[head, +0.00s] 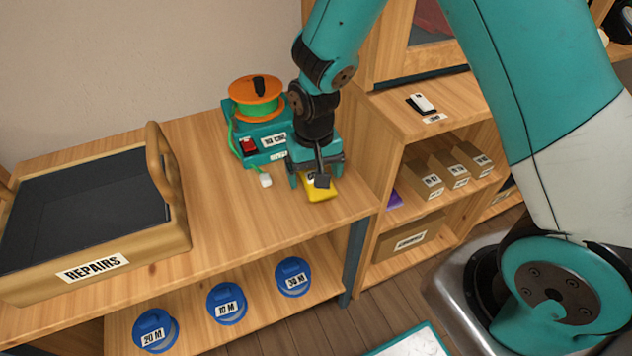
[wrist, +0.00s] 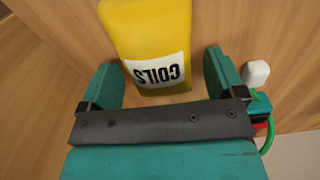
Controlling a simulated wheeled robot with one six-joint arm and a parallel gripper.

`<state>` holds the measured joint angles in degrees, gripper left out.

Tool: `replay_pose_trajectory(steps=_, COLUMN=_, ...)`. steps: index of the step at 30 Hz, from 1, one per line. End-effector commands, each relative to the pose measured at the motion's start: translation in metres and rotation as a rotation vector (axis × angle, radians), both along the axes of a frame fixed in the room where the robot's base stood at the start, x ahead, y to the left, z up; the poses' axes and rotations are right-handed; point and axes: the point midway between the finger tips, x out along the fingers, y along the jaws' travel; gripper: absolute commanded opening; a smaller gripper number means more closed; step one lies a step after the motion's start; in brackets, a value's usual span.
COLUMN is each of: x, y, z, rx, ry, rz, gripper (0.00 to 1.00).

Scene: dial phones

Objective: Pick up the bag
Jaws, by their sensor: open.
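The bag appears to be the small yellow packet (head: 321,194) lying on the wooden shelf top in the head view, partly hidden under my gripper. In the wrist view the yellow bag (wrist: 150,30) has a white label reading COILS, upside down. My gripper (head: 316,178) is above the bag, pointing down. In the wrist view my gripper (wrist: 161,62) is open, with one finger on each side of the labelled end. Gaps show between the fingers and the bag, and nothing is held.
A teal box (head: 263,140) with an orange-and-green spool stands just behind, its green cord ending in a white plug (head: 265,180). A REPAIRS tray (head: 150,250) with a raised handle sits left. A taller shelf unit (head: 385,150) stands right.

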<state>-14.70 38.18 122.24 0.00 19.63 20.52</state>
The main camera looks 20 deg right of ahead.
Motion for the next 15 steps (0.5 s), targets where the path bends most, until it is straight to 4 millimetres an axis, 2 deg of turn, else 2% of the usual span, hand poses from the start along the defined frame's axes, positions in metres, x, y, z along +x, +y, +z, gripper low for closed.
replay_pose_trajectory(steps=7, x=0.0003, y=0.0002, z=-0.0014, rx=0.001, ry=-0.001, rz=0.000, gripper=0.89)
replay_pose_trajectory(steps=14, x=0.0002, y=0.0001, z=-0.0013, rx=0.000, ry=-0.001, rz=0.000, gripper=0.36)
replay_pose_trajectory(steps=15, x=0.0002, y=0.0001, z=-0.0013, rx=0.000, ry=-0.001, rz=0.000, gripper=0.34)
